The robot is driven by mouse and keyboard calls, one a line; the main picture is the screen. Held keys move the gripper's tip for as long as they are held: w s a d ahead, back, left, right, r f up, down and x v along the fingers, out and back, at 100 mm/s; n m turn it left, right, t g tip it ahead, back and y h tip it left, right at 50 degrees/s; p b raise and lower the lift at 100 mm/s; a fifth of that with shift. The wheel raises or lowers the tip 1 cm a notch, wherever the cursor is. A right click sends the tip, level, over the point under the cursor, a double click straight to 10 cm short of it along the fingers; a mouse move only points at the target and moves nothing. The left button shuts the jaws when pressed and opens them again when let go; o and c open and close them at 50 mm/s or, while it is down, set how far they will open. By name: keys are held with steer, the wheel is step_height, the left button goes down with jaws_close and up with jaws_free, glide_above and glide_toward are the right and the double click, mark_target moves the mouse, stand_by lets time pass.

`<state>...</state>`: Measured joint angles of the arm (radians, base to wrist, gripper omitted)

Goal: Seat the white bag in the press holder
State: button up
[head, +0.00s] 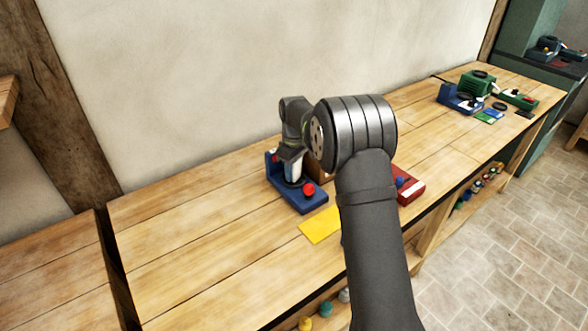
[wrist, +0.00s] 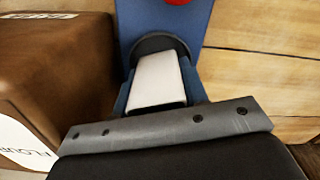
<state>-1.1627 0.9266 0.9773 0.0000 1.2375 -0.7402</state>
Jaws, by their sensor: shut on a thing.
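The white bag (wrist: 157,80) is between the fingers of my gripper (wrist: 160,92) in the wrist view. My gripper is shut on it. The bag's far end lies over the round black holder (wrist: 160,42) of the blue press (wrist: 135,20). I cannot tell whether the bag rests inside the holder or just above it. In the head view the blue press (head: 300,201) stands on the bench with a red knob on its front end. The bag (head: 291,168) shows there as a small pale patch, partly hidden by my wrist.
A brown box with a flour label (wrist: 50,75) stands close on the left in the wrist view. A yellow sheet (head: 321,225) lies in front of the press. A red device (head: 410,188) is partly behind my arm. The bench left of the press is clear.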

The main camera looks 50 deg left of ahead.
steer(key=shift+f, duration=0.5)
stand_by(0.8)
steer(key=o, duration=0.8)
steer(key=shift+c, duration=0.2)
steer(key=shift+r, duration=5.5)
steer(key=shift+f, duration=0.1)
step_height(320, 180, down, 8)
steer(key=shift+f, duration=0.15)
steer(key=shift+o, duration=0.2)
